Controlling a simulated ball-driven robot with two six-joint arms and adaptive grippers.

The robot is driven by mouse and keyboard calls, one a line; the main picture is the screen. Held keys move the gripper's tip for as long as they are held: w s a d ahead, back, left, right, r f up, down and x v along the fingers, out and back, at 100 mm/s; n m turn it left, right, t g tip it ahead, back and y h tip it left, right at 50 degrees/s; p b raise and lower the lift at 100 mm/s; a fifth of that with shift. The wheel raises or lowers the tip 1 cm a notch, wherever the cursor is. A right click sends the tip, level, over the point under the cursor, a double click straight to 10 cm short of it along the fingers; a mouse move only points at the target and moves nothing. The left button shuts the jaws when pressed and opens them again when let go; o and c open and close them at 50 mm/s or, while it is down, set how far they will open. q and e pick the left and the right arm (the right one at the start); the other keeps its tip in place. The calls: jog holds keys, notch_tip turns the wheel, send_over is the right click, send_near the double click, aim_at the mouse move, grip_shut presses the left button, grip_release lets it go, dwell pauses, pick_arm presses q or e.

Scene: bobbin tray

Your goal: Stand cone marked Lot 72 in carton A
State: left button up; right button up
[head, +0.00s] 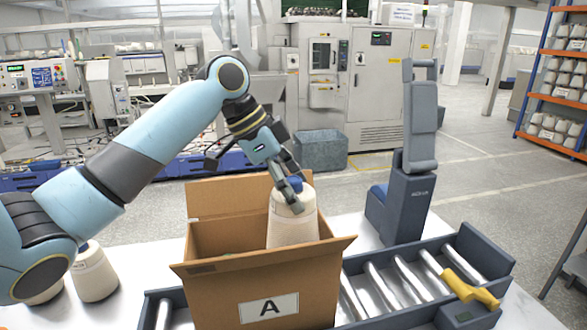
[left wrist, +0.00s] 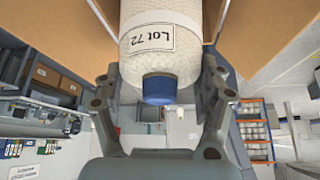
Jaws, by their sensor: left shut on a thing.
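The cream yarn cone marked Lot 72 (head: 292,222) has a blue tip and stands about upright at the right side of carton A (head: 222,300). Its lower part is hidden behind the carton's front wall, so I cannot tell whether it touches the carton floor. My left gripper (head: 288,193) comes from above and is shut on the cone near its top. In the left wrist view the cone (left wrist: 185,70), with its Lot 72 label (left wrist: 148,38), sits between the fingers (left wrist: 160,98) and cardboard shows on both sides. My right gripper is out of view.
Carton A's flaps are open, and its left part shows room. Roller conveyor sections (head: 385,285) lie beside it, with a yellow handle-like item (head: 468,288) on the right one. A dark blue upright device (head: 400,200) stands behind. Two more cones (head: 94,275) stand at left, partly behind my arm.

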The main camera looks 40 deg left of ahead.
pick_arm(q)
notch_tip(320, 180, down, 15)
jog(key=b, duration=0.8)
jog(key=o, duration=1.8)
jog(key=shift+c, duration=0.2)
jog(key=v, duration=1.2)
jog(key=shift+d, duration=0.1)
